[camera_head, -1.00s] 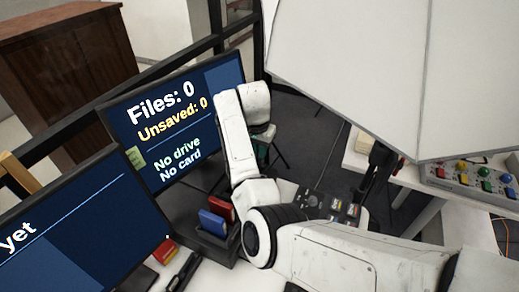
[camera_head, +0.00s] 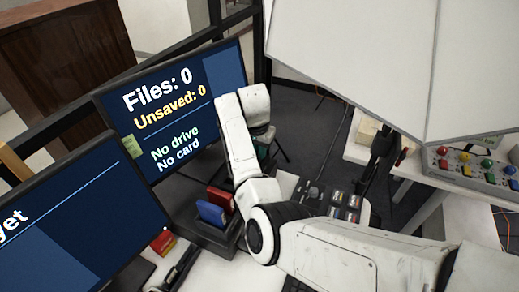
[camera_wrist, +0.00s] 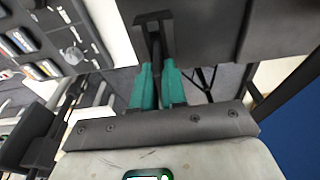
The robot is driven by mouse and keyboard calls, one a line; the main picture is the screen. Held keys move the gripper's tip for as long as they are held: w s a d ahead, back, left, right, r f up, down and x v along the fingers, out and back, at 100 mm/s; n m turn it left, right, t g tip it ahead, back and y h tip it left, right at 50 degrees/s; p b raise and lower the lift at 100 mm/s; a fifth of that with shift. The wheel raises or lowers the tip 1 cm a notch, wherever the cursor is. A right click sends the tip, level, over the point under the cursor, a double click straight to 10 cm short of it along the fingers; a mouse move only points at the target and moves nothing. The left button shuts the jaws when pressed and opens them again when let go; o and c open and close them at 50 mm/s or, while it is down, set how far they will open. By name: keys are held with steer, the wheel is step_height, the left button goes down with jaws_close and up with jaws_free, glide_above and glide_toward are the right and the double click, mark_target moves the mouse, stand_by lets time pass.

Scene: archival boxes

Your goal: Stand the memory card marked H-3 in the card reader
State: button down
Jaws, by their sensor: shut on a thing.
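My gripper (camera_wrist: 158,88) has teal fingers, closed on a thin dark piece (camera_wrist: 156,66) in the wrist view. Its marking does not show, so I cannot tell if it is card H-3. Just beyond the fingertips is a dark block (camera_wrist: 205,30) with a raised frame; I cannot tell if it is the card reader.
A screen (camera_head: 165,145) reads "Files: 0", "Unsaved: 0", "No drive", "No card". A second screen (camera_head: 75,225) stands at left. A black holder (camera_head: 214,236) has a blue piece (camera_head: 210,212) and a red piece (camera_head: 221,199). A button box (camera_head: 474,170) is at right.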

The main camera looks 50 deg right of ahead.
steer(key=shift+f+b, duration=0.55)
steer(key=shift+f, duration=0.45)
stand_by(0.3)
steer(key=c, duration=1.1)
jaws_free()
steer(key=shift+r, duration=0.1)
steer(key=r, duration=0.3)
steer(key=a+r, duration=0.1)
steer(key=r, duration=0.3)
steer(key=r+b, duration=0.1)
steer(key=r, duration=0.2)
steer(key=shift+s+a+r, duration=0.25)
steer(key=shift+f, duration=0.1)
